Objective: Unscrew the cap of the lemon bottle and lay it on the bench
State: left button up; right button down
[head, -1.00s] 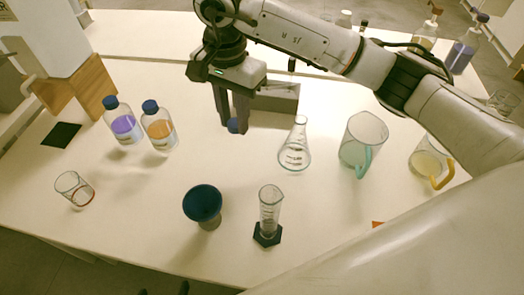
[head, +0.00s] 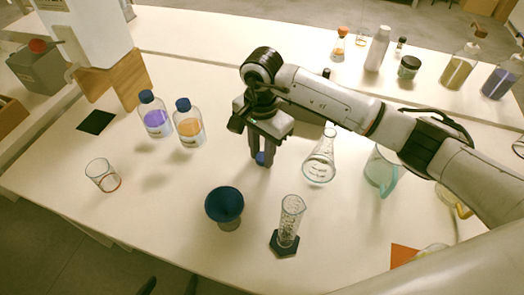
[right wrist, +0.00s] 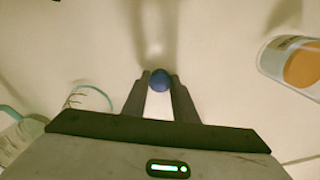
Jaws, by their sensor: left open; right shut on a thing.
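My right gripper (head: 260,158) reaches over the middle of the bench (head: 150,215), fingers pointing down. It is shut on a small blue cap (right wrist: 160,80), whose blue end (head: 260,158) shows between the fingertips in the head view. No bottle shows under it. I cannot tell whether the cap touches the bench. Two bottles, one with purple liquid (head: 156,121) and one with orange liquid (head: 190,129), stand to the left, both with blue caps on. I cannot read their labels or tell which bottle is the lemon one. My left gripper is not in view.
A conical flask (head: 320,160) stands right of the gripper, a glass beaker (head: 383,172) beyond it. A blue funnel-like cup (head: 225,205) and a measuring cylinder (head: 290,222) stand in front. A small beaker (head: 102,175) is at left. Bench between bottles and gripper is clear.

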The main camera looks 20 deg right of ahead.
aim_at(262, 157)
jog(key=shift+f, duration=0.1)
jog(key=c, duration=1.4)
grip_release()
jog(key=shift+c, duration=0.2)
notch_tip(262, 157, up, 12)
jog(key=shift+b, duration=0.35)
